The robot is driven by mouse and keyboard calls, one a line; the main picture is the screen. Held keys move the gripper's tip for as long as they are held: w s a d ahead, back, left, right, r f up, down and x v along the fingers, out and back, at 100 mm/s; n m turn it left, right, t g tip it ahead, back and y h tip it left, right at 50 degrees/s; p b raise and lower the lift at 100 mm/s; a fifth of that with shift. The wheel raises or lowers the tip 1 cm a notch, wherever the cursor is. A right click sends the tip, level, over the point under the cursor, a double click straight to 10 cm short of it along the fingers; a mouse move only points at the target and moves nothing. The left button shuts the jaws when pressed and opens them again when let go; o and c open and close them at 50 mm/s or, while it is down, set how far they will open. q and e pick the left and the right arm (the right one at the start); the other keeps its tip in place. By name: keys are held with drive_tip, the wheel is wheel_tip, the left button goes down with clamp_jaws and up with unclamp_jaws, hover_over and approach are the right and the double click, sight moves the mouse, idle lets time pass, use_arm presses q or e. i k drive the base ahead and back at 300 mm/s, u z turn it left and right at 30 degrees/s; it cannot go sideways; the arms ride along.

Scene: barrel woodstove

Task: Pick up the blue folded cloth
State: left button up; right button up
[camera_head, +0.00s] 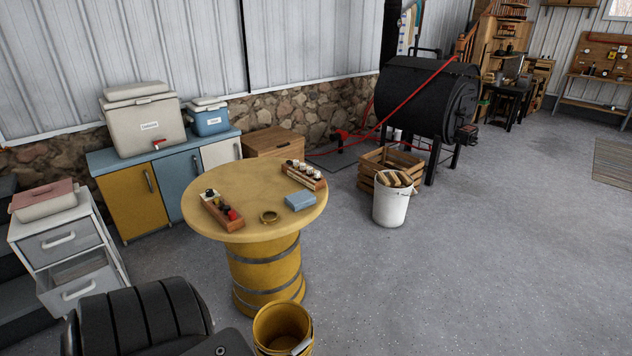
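The blue folded cloth (300,201) lies flat near the right front edge of the round yellow tabletop (250,190). Nothing covers it in the head view. A brass ring-shaped dish (269,217) lies just left of it, and a wooden rack of small bottles (304,175) stands behind it. Neither of my grippers is in view.
A second wooden rack (222,211) stands on the table's left side. A yellow bucket (283,328) stands before the barrel base (265,265). A white bucket (390,204), wooden crate (386,163) and black barrel stove (427,98) stand right. The right floor is open.

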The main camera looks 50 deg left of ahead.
sight(302, 199)
drive_tip(key=u, duration=0.5)
drive_tip(key=i, duration=0.9)
drive_tip(key=u, duration=0.75)
